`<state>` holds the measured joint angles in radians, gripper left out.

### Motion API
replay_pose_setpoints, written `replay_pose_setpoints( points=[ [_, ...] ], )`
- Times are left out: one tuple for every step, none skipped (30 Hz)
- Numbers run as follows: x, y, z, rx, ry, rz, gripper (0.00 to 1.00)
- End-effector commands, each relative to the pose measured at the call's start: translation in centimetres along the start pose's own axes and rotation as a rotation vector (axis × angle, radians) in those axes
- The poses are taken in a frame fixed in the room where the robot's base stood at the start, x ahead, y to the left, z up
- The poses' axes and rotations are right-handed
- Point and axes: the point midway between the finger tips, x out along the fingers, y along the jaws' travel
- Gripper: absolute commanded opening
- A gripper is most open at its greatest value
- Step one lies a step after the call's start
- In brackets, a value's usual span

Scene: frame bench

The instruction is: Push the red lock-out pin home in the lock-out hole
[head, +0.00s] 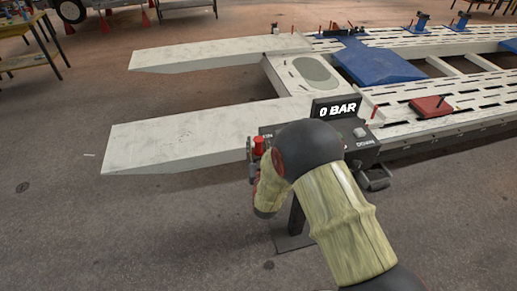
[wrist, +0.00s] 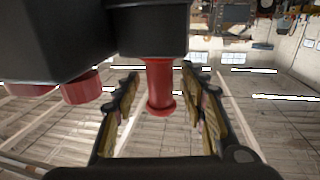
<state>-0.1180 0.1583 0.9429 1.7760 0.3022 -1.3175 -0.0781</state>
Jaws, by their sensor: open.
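The red pin (wrist: 160,88), with a wide flange at its free end, projects from a black block (wrist: 152,35) in the wrist view. My gripper (wrist: 160,102) is open, with one finger on each side of the pin, and gaps show between pin and fingers. How deep the pin sits cannot be told, since the hole is hidden. In the head view, my gripper (head: 258,172) is at the left end of the dark control box (head: 361,142), largely hidden by my arm. A red part (head: 259,146) shows just above it; whether it is the pin is unclear.
Two more red round parts (wrist: 82,88) are close by on the left in the wrist view. A "0 BAR" display (head: 337,110) stands on the control box. The white frame bench (head: 210,135) with blue plates (head: 378,62) lies behind. Floor to the left is clear.

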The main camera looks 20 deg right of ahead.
Motion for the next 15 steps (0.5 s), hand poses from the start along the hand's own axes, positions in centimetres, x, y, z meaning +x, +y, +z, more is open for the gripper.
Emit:
replay_pose_setpoints(
  points=[
    [-0.01, -0.01, 0.00, 0.000, 0.000, 0.000, 0.40],
    [-0.01, -0.01, -0.01, 0.000, 0.000, 0.000, 0.39],
    [-0.02, -0.02, -0.01, 0.000, 0.000, 0.000, 0.36],
    [-0.02, -0.02, -0.01, 0.000, 0.000, 0.000, 0.35],
    [-0.02, -0.02, -0.01, 0.000, 0.000, 0.000, 0.33],
    [-0.02, -0.02, -0.01, 0.000, 0.000, 0.000, 0.31],
    [-0.03, -0.02, -0.01, 0.000, 0.000, 0.000, 0.29],
    [-0.03, -0.02, -0.01, 0.000, 0.000, 0.000, 0.27],
    [-0.03, -0.02, -0.01, 0.000, 0.000, 0.000, 0.25],
    [-0.03, -0.02, -0.01, 0.000, 0.000, 0.000, 0.23],
    [-0.03, -0.02, -0.02, 0.000, 0.000, 0.000, 0.22],
    [-0.03, -0.02, -0.01, 0.000, 0.000, 0.000, 0.19],
    [-0.03, -0.02, -0.01, 0.000, 0.000, 0.000, 0.18],
    [-0.03, -0.02, -0.01, 0.000, 0.000, 0.000, 0.16],
    [-0.03, -0.03, -0.01, 0.000, 0.000, 0.000, 0.14]
  ],
)
